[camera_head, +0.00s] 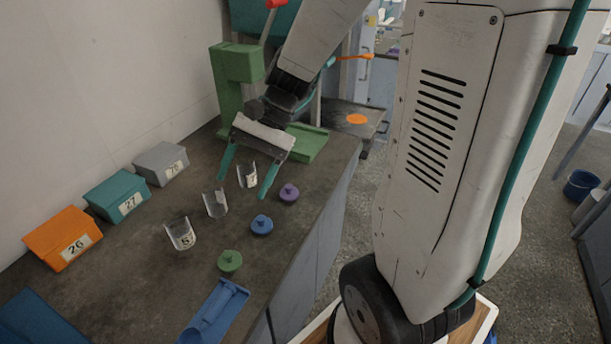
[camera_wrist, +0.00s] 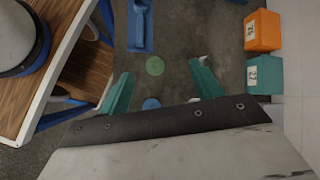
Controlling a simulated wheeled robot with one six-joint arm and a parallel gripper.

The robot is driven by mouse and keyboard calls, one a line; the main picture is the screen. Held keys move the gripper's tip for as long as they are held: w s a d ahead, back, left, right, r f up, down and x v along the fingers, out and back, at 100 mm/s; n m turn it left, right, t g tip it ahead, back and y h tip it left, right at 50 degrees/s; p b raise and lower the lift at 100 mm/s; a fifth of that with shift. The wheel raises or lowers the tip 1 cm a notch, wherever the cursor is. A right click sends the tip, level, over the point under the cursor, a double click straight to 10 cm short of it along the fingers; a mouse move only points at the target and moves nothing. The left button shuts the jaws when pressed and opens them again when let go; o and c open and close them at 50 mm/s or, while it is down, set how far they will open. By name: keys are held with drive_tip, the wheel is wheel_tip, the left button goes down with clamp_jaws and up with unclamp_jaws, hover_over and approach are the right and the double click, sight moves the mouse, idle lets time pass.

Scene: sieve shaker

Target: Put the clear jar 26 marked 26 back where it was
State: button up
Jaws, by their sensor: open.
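Three clear jars stand in a row on the dark bench in the head view: a near one (camera_head: 181,234), a middle one (camera_head: 214,204) and a far one (camera_head: 247,175). The near jar has a pale label with a dark mark; I cannot surely read 26 on any jar. My gripper (camera_head: 244,186) is open, its teal fingers pointing down, and the far jar appears between them in the picture. I cannot tell its depth from the jar. In the wrist view my gripper (camera_wrist: 160,72) also shows wide apart, with no jar clearly held.
An orange box marked 26 (camera_head: 62,236), a teal box marked 27 (camera_head: 117,193) and a grey box (camera_head: 160,162) line the wall. Purple (camera_head: 289,193), blue (camera_head: 262,225) and green (camera_head: 230,261) lids lie along the right. A green machine (camera_head: 238,68) stands behind; a blue tray (camera_head: 216,312) lies in front.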

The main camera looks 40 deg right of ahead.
drive_tip(key=s+d+r+n+t+h, duration=0.1)
drive_tip(key=s+r+n+h, duration=0.2)
drive_tip(key=s, duration=0.4)
drive_tip(key=s+d+r+n+t+h, duration=0.1)
drive_tip(key=s+r+n+h, duration=0.3)
drive_tip(key=s+n, duration=0.3)
drive_tip(key=shift+s+t+h, duration=0.25)
drive_tip(key=shift+t+h, duration=0.05)
drive_tip(key=shift+h, duration=0.3)
drive_tip(key=shift+d, duration=0.1)
